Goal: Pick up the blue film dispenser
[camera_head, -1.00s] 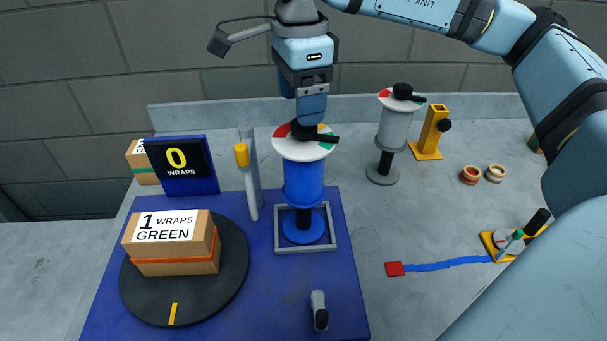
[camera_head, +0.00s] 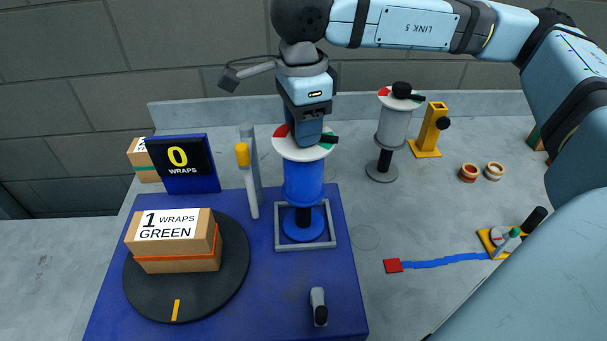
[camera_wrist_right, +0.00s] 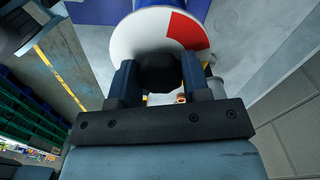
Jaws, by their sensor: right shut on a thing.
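The blue film dispenser (camera_head: 303,184) stands upright in a grey square frame on the blue platform. It has a white top disc with red and green sectors, and its disc also shows in the right wrist view (camera_wrist_right: 134,38). My right gripper (camera_head: 305,135) points down at the top of the dispenser. It is shut on the dispenser's black top knob (camera_wrist_right: 158,73), with one finger on each side. The knob is mostly hidden by the gripper in the head view. The dispenser's round blue base rests inside the frame. My left gripper is not in view.
A carton labelled "1 WRAPS GREEN" (camera_head: 178,251) sits on a black turntable (camera_head: 225,293). A "0 WRAPS" sign (camera_head: 181,165) and a yellow-topped post (camera_head: 247,175) stand left of the dispenser. A grey dispenser (camera_head: 392,128) and yellow stand (camera_head: 431,130) are behind right.

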